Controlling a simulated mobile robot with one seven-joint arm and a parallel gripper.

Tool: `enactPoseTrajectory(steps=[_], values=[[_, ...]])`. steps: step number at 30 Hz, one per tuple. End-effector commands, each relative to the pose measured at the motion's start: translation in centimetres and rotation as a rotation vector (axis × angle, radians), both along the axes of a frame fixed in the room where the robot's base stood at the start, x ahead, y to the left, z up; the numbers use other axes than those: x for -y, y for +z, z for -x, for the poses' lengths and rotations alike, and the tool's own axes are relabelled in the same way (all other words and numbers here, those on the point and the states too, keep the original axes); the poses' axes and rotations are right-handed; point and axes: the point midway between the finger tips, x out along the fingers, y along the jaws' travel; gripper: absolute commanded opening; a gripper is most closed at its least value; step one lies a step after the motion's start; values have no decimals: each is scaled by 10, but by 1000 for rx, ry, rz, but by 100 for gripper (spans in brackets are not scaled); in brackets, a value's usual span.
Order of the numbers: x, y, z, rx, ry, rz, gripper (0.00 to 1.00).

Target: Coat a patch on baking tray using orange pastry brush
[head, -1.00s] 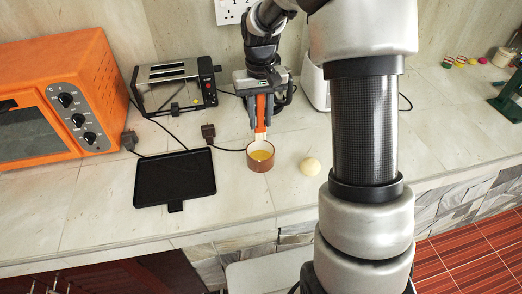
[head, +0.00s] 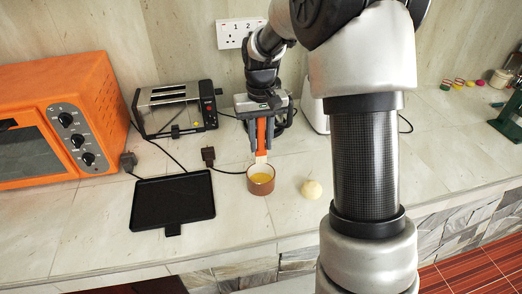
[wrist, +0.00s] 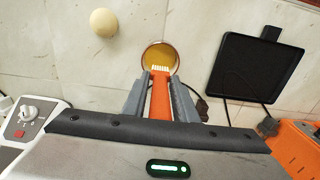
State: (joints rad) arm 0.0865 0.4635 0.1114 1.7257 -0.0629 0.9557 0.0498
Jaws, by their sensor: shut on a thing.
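The orange pastry brush (head: 261,138) points down in my gripper (head: 261,147), which is shut on its handle. Its pale bristles are at the back rim of a small brown bowl (head: 261,187) of yellow liquid. In the wrist view the orange handle (wrist: 160,103) lies between the grey fingers (wrist: 160,88), and the bristles (wrist: 160,68) overlap the yellow liquid. I cannot tell whether they touch it. The black baking tray (head: 172,205) lies flat on the counter, left of the bowl; it also shows in the wrist view (wrist: 255,68).
A pale round ball (head: 311,189) sits right of the bowl. An orange toaster oven (head: 60,120) and a toaster (head: 176,108) stand left and behind. A black plug (head: 208,155) and cable lie between tray and bowl. Counter around the tray's front is clear.

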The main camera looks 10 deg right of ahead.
Motion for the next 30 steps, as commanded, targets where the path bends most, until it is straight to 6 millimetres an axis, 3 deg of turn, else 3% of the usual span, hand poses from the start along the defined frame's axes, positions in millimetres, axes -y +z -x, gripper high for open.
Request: enactPoseTrajectory(steps=[1,3,17,30], values=[[0,-17,-1,4,0,1,3],[0,-23,-2,4,-1,1,3],[-1,-30,-1,0,1,-2,3],[0,-74,-1,0,0,-2,3]])
